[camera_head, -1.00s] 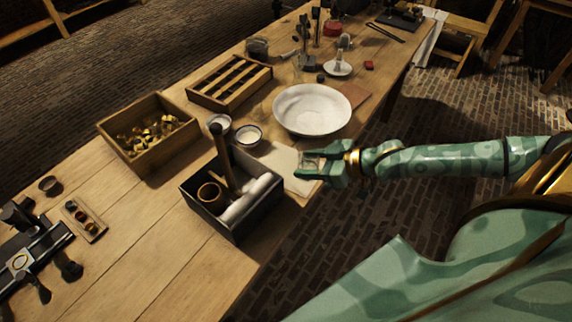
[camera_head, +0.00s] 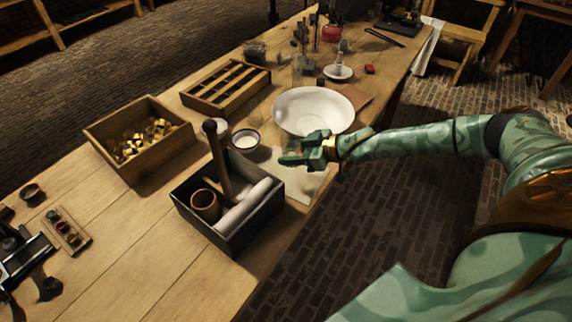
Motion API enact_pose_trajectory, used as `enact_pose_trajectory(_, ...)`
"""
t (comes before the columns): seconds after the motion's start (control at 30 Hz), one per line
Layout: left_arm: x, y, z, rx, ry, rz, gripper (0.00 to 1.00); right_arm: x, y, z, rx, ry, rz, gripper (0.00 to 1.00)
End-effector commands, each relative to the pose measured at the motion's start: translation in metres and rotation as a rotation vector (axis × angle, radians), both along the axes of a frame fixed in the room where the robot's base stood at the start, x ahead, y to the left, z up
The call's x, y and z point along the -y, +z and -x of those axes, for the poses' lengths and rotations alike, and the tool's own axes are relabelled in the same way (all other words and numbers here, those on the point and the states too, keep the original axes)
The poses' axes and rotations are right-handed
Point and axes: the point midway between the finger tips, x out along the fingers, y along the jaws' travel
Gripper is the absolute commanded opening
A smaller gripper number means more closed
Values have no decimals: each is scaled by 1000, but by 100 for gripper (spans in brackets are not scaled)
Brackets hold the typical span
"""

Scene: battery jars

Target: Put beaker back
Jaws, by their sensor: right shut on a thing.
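My right gripper (camera_head: 302,152) is above the near edge of the long wooden table, in front of the white bowl. It is shut on a small clear thing that looks like the glass beaker (camera_head: 294,147); the fingers hide much of it and its outline is faint. A pale sheet (camera_head: 309,185) lies on the table below and beside the gripper. My left gripper is out of view.
A large white bowl (camera_head: 313,108) stands just behind the gripper. A dark open box (camera_head: 243,232) with a cup, a roll and an upright handle stands to the left. A small bowl (camera_head: 246,139), a tray of brass pieces (camera_head: 179,152) and a slotted rack (camera_head: 214,102) stand farther left.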

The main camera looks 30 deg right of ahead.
Motion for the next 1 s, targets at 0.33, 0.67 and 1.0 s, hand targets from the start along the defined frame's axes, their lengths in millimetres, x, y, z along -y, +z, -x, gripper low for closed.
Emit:
enact_pose_trajectory(0.33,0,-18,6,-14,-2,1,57,-2,-31,-24,1,1,1,22)
enact_pose_trajectory(0.67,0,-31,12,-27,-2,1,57,-1,-57,-22,1,0,-1,22)
enact_pose_trajectory(1.0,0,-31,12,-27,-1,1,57,-1,-58,-22,1,0,0,70)
